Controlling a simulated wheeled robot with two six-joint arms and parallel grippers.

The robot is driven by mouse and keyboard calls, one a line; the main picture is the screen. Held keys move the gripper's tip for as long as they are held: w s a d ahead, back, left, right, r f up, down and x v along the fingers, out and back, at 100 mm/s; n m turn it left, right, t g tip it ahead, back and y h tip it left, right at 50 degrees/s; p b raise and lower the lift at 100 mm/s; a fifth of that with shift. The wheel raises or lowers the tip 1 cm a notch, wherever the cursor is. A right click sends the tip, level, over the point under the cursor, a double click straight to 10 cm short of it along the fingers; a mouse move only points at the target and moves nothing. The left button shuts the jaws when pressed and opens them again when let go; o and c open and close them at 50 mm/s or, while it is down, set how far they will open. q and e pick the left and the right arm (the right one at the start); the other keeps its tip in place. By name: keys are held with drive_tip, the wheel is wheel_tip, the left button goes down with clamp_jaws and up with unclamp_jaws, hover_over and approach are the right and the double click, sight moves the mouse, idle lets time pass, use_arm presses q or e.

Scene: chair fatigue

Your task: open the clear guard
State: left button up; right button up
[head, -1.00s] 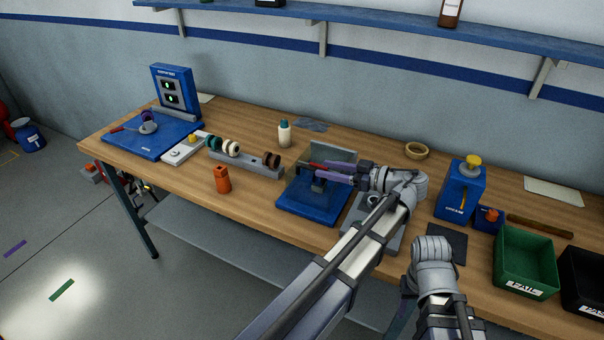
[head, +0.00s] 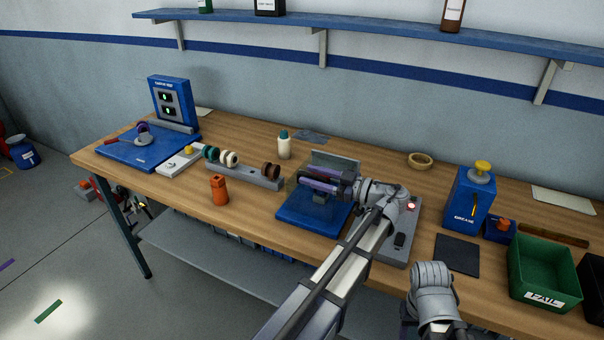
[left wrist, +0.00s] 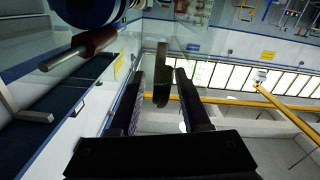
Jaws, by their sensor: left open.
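The clear guard (head: 335,163) is a see-through panel over a blue base (head: 310,212) in the middle of the bench in the head view. Whether it is tilted or flat is hard to tell behind my gripper. My left gripper (head: 312,186) reaches in from the right at the guard, its jaws level above the base. In the left wrist view its two dark fingers (left wrist: 156,88) are apart, with a narrow dark upright piece (left wrist: 161,75) between them; contact is unclear. A red grip with a metal rod (left wrist: 80,48) lies to their left.
A grey box with a red light (head: 411,206) stands right of the base. A spool rack (head: 240,172), orange bottle (head: 219,190) and white bottle (head: 284,146) stand left. The grease dispenser (head: 467,197) and green FAIL bin (head: 545,270) are at right.

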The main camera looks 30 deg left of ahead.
sight(302, 173)
use_arm(q)
drive_tip(key=shift+a, duration=1.65)
drive_tip(key=shift+c, duration=0.4)
clamp_jaws()
